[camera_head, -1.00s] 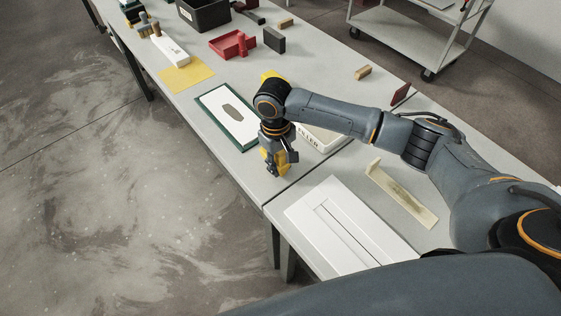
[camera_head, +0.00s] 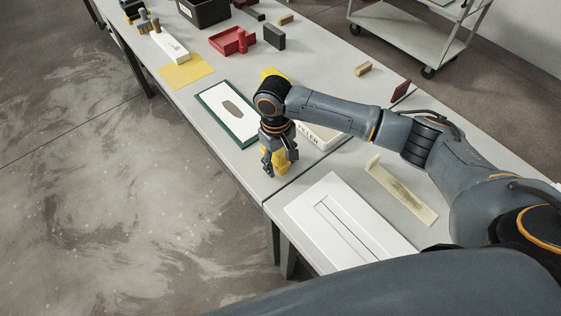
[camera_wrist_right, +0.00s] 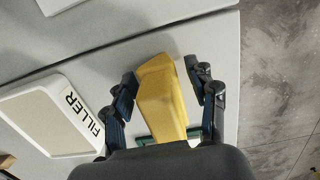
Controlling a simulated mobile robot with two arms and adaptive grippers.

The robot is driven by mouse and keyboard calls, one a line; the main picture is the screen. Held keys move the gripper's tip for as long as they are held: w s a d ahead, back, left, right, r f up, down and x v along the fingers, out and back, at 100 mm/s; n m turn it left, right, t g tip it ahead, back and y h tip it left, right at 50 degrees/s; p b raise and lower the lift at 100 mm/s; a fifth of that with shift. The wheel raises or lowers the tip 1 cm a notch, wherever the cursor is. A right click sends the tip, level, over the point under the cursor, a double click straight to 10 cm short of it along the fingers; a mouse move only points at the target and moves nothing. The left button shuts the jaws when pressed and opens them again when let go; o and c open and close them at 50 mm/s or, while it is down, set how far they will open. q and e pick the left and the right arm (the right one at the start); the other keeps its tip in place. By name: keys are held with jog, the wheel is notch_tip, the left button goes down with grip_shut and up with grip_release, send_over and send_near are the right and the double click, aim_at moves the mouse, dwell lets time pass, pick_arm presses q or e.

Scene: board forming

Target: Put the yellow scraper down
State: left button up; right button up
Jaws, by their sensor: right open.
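The yellow scraper (camera_head: 283,163) is at the near left edge of the table, partly hidden by my right gripper (camera_head: 279,165). In the right wrist view the scraper (camera_wrist_right: 161,103) sits between the two dark fingers of the right gripper (camera_wrist_right: 166,80). The fingers are spread, with a visible gap on each side of it. Its lower end is hidden by the gripper body. From these views I cannot tell exactly how it touches the table. My left gripper is not in view.
The white FILLER container (camera_head: 325,138) is close beside the gripper; a green-edged board (camera_head: 214,97) lies behind. A white grooved panel (camera_head: 318,208) and a pale strip (camera_head: 403,193) lie in front. Several tools and a black bin (camera_head: 207,14) are farther back. A cart (camera_head: 405,35) stands beyond.

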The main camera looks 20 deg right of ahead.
jog(key=r, duration=0.4)
jog(key=r+b, duration=0.1)
jog(key=r, duration=0.3)
jog(key=w+r+b, duration=0.1)
jog(key=r, duration=0.3)
jog(key=shift+a+r, duration=0.2)
jog(key=shift+a, duration=0.05)
